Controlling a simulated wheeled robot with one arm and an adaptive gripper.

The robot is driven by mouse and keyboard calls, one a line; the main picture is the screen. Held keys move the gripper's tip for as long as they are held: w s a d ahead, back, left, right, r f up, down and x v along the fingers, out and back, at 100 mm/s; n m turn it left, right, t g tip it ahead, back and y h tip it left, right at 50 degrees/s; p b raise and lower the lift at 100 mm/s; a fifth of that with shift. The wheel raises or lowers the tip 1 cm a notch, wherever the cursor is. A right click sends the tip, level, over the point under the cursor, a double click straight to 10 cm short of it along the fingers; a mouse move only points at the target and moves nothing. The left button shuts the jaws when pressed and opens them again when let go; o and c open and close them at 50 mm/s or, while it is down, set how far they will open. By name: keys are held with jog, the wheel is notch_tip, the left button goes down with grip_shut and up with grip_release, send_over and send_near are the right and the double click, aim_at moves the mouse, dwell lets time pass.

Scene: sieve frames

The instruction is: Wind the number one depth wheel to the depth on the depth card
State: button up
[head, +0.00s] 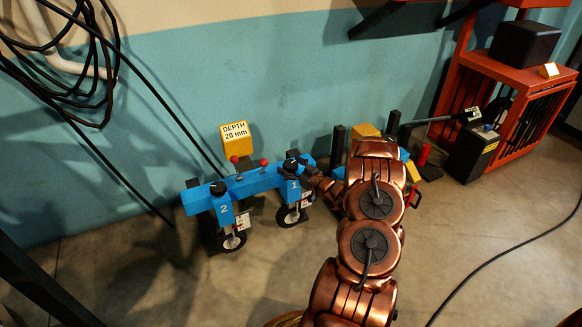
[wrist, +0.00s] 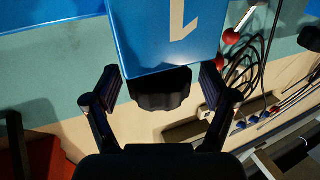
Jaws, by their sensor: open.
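The yellow depth card (head: 234,131) reads "DEPTH 20 mm" and stands behind the blue bar (head: 256,182). The blue number one unit (head: 291,188) is at the bar's right part, with a dark knob (head: 290,166) on top, which looks like the depth wheel. In the wrist view, this black ribbed knob (wrist: 162,92) sits against the blue block marked 1 (wrist: 180,32). My gripper (wrist: 160,83) is open, with one finger on each side of the knob and visible gaps. A small white scale plate (head: 305,200) hangs on the unit; its reading is too small to tell.
The number two unit (head: 224,210) stands to the left. Red-tipped levers (head: 263,163) rise from the bar. My arm hides part of the machine at the right. Hoses hang at left.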

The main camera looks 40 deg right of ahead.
jog(key=shift+c, duration=0.3)
jog(key=c, duration=1.1)
jog(key=shift+s, duration=0.1)
jog(key=shift+n+y+p, duration=0.7)
jog(key=shift+n+y, duration=0.3)
jog(key=shift+y, duration=0.5)
jog(key=o, duration=1.2)
jog(key=shift+c, duration=0.2)
jog(key=s+d, duration=0.2)
jog(key=s, duration=0.9)
jog(key=shift+s+d, duration=0.15)
jog(key=shift+s, duration=0.25)
